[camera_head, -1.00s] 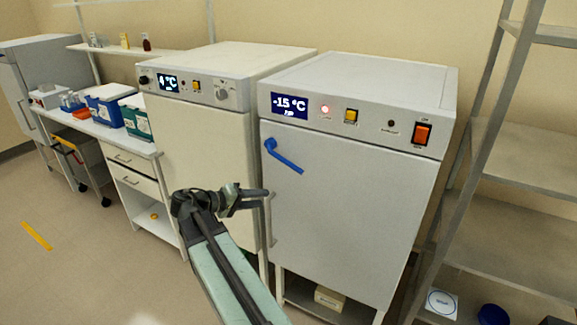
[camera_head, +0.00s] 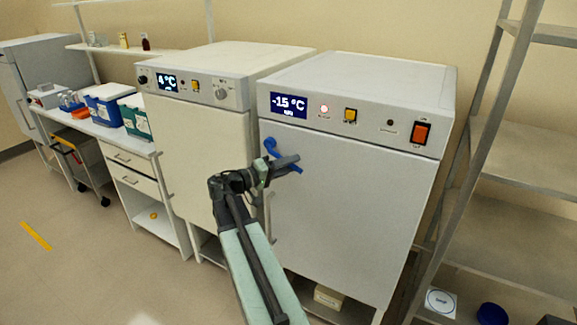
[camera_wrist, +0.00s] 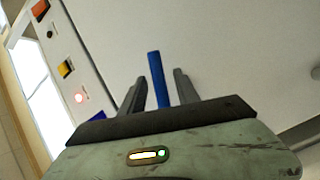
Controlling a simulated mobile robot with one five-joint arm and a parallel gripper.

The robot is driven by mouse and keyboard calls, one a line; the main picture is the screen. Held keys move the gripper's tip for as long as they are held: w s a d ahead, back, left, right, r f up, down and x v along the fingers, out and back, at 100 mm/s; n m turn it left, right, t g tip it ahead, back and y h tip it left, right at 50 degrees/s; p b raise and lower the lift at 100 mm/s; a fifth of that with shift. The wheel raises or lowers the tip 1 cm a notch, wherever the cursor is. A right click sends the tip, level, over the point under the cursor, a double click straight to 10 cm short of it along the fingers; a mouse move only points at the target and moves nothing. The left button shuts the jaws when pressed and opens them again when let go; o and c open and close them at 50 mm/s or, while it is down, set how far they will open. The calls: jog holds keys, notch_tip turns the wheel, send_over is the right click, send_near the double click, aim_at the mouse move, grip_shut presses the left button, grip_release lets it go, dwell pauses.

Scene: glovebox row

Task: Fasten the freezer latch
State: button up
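The freezer (camera_head: 350,185) is the right-hand white cabinet, with a "-15 °C" display; its door looks shut. Its blue latch (camera_head: 270,146) has its pivot at the door's upper left, and its handle slants down to the right, partly hidden behind my gripper (camera_head: 290,162). In the wrist view the latch handle (camera_wrist: 157,78) stands between the two dark fingers of my gripper (camera_wrist: 159,84), with a gap on each side. My gripper is open. Whether the handle lies fully within the fingers' depth is hard to tell.
A second cabinet (camera_head: 200,150) showing "4 °C" stands on the left. A vertical door handle (camera_head: 268,215) is below my gripper. A metal shelf rack (camera_head: 465,150) stands close on the right. Orange (camera_head: 422,133) and yellow (camera_head: 350,116) switches sit on the freezer panel.

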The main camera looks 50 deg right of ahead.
grip_shut()
jog(key=shift+a, duration=0.1)
dwell(1.3)
